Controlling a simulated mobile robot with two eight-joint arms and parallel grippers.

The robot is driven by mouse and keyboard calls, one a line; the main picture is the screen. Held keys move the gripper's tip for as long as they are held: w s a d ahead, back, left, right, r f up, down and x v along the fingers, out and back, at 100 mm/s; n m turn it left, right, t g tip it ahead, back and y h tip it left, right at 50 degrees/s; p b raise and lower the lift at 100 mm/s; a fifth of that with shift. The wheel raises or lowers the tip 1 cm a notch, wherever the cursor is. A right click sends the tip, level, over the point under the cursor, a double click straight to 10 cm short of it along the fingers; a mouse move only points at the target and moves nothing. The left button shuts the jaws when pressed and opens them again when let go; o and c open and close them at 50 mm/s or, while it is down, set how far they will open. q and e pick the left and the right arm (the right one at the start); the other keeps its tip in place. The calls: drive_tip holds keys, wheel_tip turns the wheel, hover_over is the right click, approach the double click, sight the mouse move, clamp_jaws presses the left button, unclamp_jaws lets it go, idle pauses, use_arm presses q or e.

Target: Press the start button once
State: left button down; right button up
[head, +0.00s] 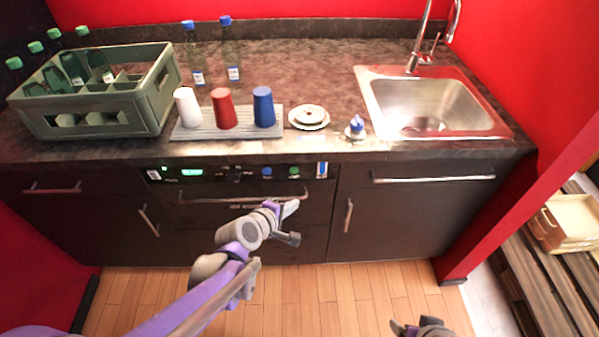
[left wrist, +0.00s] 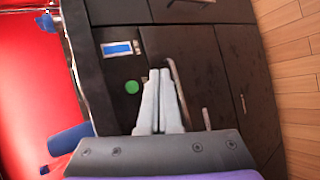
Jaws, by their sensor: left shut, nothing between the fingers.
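A control panel (head: 215,174) runs along the front of the dark unit under the counter. It bears a green round button (head: 294,171) and a blue round button (head: 267,171); no label naming the start button is readable. The green button also shows in the left wrist view (left wrist: 132,87), left of the fingertips. My left gripper (head: 291,207) is shut and empty, in front of the unit and below the buttons in the head view. Its closed fingers (left wrist: 160,75) show no visible contact with the green button. Part of my right gripper (head: 404,326) shows at the bottom edge, its fingers unclear.
A horizontal handle (head: 245,199) lies below the panel, close to my left gripper. Cups, a bottle crate (head: 140,118) and a sink (head: 435,103) are on the counter above.

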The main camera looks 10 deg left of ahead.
sight(294, 171)
use_arm(q)
drive_tip(key=shift+w, duration=0.1)
drive_tip(key=w+a, duration=0.2)
drive_tip(key=w, duration=0.6)
drive_tip(key=shift+a+b, duration=0.2)
drive_tip(key=shift+b, duration=0.1)
drive_tip(key=shift+w, duration=0.15)
idle(1.8)
drive_tip(key=shift+w+a, duration=0.1)
drive_tip(key=shift+w, duration=0.25)
drive_tip(key=shift+w+a, duration=0.15)
drive_tip(key=shift+w, duration=0.2)
idle(0.6)
drive_tip(key=shift+s, duration=0.15)
drive_tip(key=shift+s+d, duration=0.25)
drive_tip(key=shift+s, duration=0.35)
